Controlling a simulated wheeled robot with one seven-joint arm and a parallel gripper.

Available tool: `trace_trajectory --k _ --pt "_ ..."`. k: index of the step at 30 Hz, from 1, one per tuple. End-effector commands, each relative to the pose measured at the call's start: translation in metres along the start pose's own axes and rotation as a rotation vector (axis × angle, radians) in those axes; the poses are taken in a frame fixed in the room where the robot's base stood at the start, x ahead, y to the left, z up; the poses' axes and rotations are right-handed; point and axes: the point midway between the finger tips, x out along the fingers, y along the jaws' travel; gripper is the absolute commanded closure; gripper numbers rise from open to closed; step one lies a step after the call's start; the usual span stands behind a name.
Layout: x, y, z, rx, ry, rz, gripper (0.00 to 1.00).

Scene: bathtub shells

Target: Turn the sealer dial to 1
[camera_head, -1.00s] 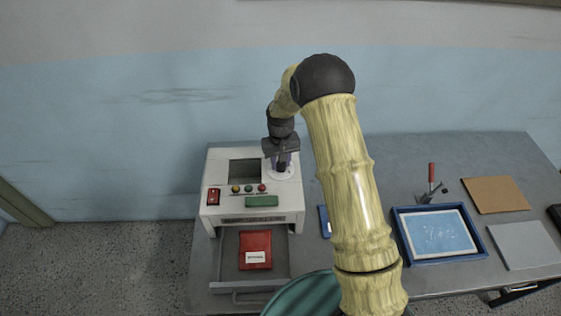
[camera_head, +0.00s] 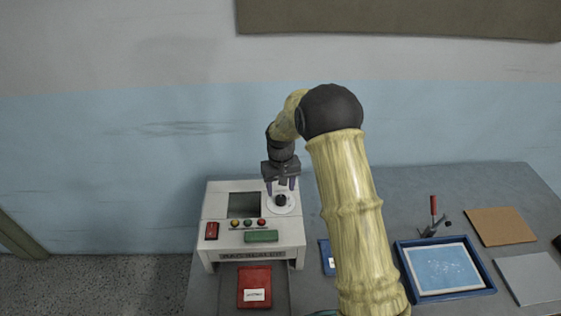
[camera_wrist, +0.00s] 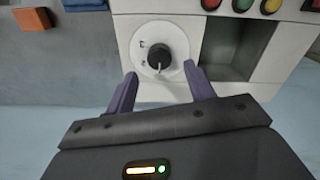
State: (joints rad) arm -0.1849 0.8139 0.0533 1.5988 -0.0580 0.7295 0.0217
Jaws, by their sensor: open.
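The sealer (camera_head: 212,238) is a white box on the grey table, left of my arm. Its dial (camera_head: 281,200) is a black knob on a round white plate at the sealer's top right. My gripper (camera_head: 282,184) is open and empty, just behind and above the dial. In the wrist view its two purple fingers (camera_wrist: 160,88) are spread, with the knob beyond their tips, apart from them.
The sealer top has a dark square opening (camera_head: 244,205), a red switch (camera_head: 212,231), a green block (camera_head: 261,236) and coloured buttons. A red packet (camera_head: 254,287) lies in front. A blue-framed tray (camera_head: 402,262), a toggle clamp (camera_head: 433,215) and a brown board (camera_head: 500,226) are at right.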

Motion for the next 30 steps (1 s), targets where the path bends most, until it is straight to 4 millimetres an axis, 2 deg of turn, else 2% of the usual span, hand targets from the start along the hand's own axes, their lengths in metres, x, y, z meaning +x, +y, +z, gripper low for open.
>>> trace_trajectory --k 18,23,30 --pt "-0.119 0.000 -0.001 0.000 0.005 0.000 0.46" --pt "-0.133 0.000 -0.001 0.000 0.002 0.000 0.46" --pt "-0.134 0.000 0.000 0.000 0.000 0.000 0.46"
